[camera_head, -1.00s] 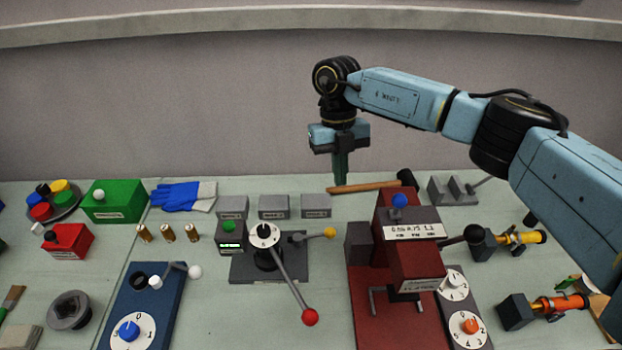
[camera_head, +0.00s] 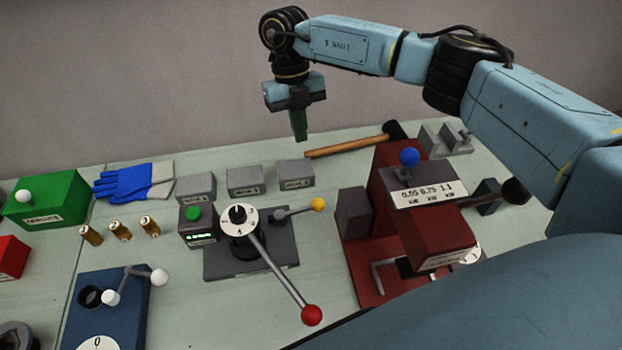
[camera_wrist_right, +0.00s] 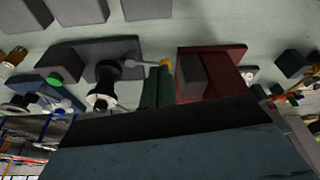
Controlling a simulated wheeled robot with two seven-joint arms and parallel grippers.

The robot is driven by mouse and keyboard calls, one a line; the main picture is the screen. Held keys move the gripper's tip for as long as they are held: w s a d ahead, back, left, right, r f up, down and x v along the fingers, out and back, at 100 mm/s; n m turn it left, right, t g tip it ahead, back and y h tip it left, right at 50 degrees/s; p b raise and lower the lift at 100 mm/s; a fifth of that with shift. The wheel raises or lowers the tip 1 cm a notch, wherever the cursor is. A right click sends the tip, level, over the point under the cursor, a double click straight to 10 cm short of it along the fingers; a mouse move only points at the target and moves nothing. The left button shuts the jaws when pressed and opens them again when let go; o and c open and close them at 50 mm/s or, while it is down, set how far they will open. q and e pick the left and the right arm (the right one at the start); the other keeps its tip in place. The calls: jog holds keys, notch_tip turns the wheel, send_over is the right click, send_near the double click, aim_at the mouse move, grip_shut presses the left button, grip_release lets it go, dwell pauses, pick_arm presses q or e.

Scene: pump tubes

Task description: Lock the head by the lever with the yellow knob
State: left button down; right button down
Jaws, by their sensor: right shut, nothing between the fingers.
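The lever with the yellow knob (camera_head: 318,204) sticks out to the right from a small grey post on a dark grey base plate (camera_head: 222,267). The head (camera_head: 238,220) on that plate has a white numbered dial and a long lever with a red knob (camera_head: 312,315). My right gripper (camera_head: 299,138) hangs fingers down, shut and empty, above the far part of the bench, apart from the lever. In the right wrist view its green fingers (camera_wrist_right: 158,85) are together, and the yellow knob (camera_wrist_right: 166,64) appears beside them. My left gripper is not in view.
Several grey blocks (camera_head: 245,181) stand behind the head, and a hammer (camera_head: 350,146) lies behind and to the right. A red machine with a blue knob (camera_head: 409,157) stands to the right. A green-button box (camera_head: 197,226) adjoins the plate's left. My right arm crosses the upper right.

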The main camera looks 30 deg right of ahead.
aim_at(299, 211)
jog(key=x, duration=0.3)
jog(key=s+p+x, duration=0.1)
jog(key=x, duration=0.3)
jog(key=s+p+x, duration=0.1)
jog(key=x, duration=0.3)
jog(key=shift+s+r, duration=0.2)
jog(key=shift+s, duration=0.05)
jog(key=shift+s+a+f+p, duration=0.1)
jog(key=shift+s+f+p, duration=0.1)
jog(key=shift+s+p, duration=0.25)
